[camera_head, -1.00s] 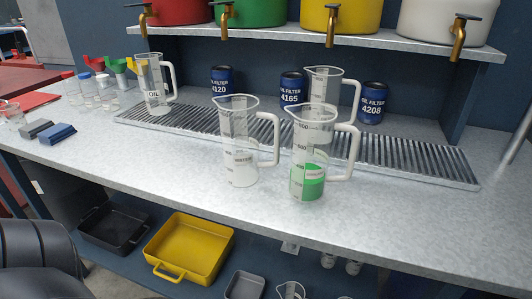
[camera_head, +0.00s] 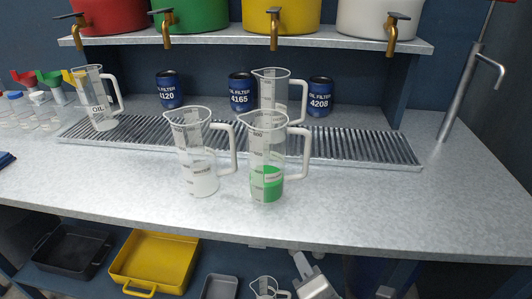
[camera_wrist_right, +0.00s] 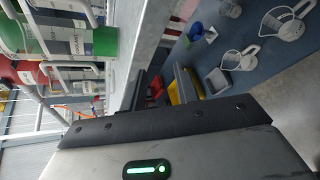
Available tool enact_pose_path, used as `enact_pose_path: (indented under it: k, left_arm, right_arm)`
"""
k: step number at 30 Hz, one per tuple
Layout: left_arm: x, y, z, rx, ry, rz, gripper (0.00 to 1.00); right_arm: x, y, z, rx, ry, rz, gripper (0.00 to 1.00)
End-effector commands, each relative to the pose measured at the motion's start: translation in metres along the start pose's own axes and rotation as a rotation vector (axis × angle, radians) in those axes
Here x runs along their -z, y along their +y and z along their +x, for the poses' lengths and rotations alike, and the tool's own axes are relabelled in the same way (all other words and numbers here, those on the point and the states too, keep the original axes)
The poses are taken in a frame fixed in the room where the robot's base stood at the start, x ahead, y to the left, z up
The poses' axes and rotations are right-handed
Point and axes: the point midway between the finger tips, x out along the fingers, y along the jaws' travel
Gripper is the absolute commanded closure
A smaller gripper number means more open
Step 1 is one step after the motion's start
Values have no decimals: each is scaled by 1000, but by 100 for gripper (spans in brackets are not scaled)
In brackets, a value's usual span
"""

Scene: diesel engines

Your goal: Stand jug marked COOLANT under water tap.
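A clear jug with green liquid (camera_head: 267,186) stands upright at the middle of the bench; its label is too small to read. A jug with whitish liquid (camera_head: 202,181) stands left of it, its label also unreadable. Another clear jug (camera_head: 283,82) is behind, on the grate, partly hidden. A steel tap (camera_head: 466,88) with a red top stands at the bench's right end. My right gripper (camera_head: 302,264) is low, below the bench's front edge, empty; in the wrist view its fingers (camera_wrist_right: 161,88) are apart. My left gripper is out of view.
A slotted metal drip grate (camera_head: 345,150) runs along the bench, with a jug marked OIL (camera_head: 101,112) at its left. Brass-tapped tanks (camera_head: 281,18) sit on the shelf above. The bench front right (camera_head: 400,205) is clear. Below are yellow (camera_head: 155,262) and black trays (camera_head: 70,250).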

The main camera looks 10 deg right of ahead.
Motion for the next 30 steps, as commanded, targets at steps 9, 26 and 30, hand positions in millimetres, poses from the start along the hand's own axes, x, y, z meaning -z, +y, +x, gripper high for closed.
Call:
enact_pose_path:
  k: [9,26,30]
  left_arm:
    - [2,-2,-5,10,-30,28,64]
    - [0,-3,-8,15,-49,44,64]
    - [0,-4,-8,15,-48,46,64]
  right_arm:
    - [-57,79,-24,-77,-374,-943,69]
    - [-91,110,55,-69,-432,-1043,69]
    - [-95,113,67,-69,-429,-1042,69]
